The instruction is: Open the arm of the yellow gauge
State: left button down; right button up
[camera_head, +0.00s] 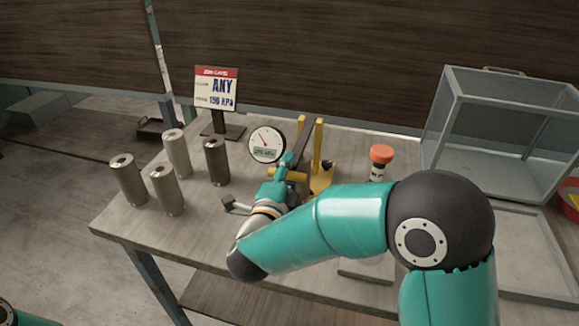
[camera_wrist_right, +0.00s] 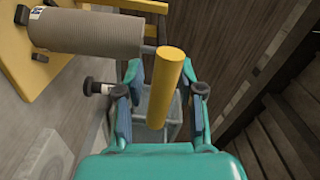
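The yellow gauge stands near the middle of the table, with a round white dial (camera_head: 267,140) and yellow uprights (camera_head: 318,150). My right gripper (camera_head: 286,170) is at its front, partly hidden by its own wrist. In the right wrist view a yellow round bar (camera_wrist_right: 166,85) on a metal rod lies between the two fingers of my right gripper (camera_wrist_right: 160,95). The fingers are spread, with a gap beside the bar; contact is not clear. A grey ribbed cylinder (camera_wrist_right: 95,32) is on the rod's other side, by a yellow plate (camera_wrist_right: 60,75). My left gripper is out of view.
Several metal cylinders (camera_head: 170,190) stand on the table's left side, by a sign (camera_head: 216,90). An orange-capped jar (camera_head: 381,155) stands right of the gauge. A glass-walled case (camera_head: 470,120) and pale tray (camera_head: 520,240) are further right. The table's front left is clear.

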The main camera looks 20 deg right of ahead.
jog(key=shift+w, duration=0.1)
jog(key=shift+c, duration=0.3)
jog(key=shift+f, duration=0.1)
grip_shut()
jog(key=shift+d, duration=0.1)
